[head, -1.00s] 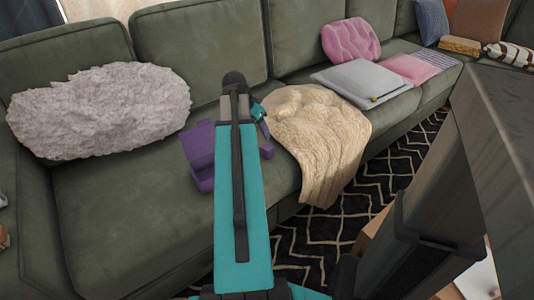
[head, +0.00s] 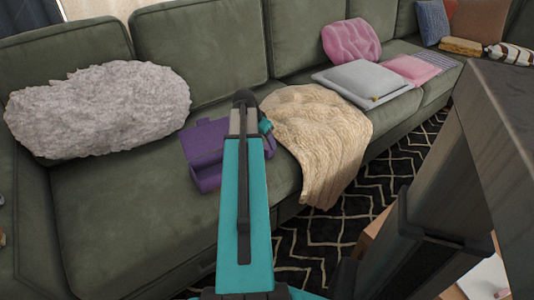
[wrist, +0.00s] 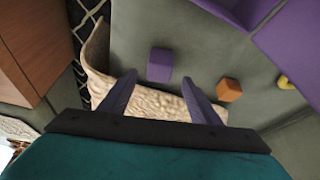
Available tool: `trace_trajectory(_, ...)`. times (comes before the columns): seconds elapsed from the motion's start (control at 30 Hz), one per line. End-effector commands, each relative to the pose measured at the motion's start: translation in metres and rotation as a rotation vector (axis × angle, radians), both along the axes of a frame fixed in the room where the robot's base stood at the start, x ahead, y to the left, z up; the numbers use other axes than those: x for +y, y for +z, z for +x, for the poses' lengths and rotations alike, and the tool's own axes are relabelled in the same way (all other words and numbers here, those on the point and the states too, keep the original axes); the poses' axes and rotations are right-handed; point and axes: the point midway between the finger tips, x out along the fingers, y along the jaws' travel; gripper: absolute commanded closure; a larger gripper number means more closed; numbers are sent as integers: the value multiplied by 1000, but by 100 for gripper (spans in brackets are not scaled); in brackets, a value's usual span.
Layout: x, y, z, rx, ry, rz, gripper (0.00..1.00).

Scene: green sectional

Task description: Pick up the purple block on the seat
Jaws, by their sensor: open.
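In the wrist view a small purple block (wrist: 160,65) lies on the green seat (wrist: 200,55), just beyond my open gripper (wrist: 158,77) and roughly centred between its two dark fingertips. The fingers appear empty. I cannot tell how far above the block they are. In the head view my arm hides the block and most of the gripper over the sofa seat (head: 130,220).
An orange block (wrist: 229,90) and a yellow object (wrist: 285,81) lie right of the purple block. A larger purple bin (head: 205,150) sits beside my arm. A beige throw (head: 325,140) drapes over the seat's front edge. A fluffy pillow (head: 100,108) is at left.

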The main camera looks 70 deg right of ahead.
Motion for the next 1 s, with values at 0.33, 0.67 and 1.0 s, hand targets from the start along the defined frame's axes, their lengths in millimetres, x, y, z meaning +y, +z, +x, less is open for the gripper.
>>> trace_trajectory(0.33,-3,-9,-1,1,-1,0,43)
trace_trajectory(0.67,-15,-44,-6,0,-2,1,43)
trace_trajectory(1.0,-17,-49,-7,-1,-2,0,43)
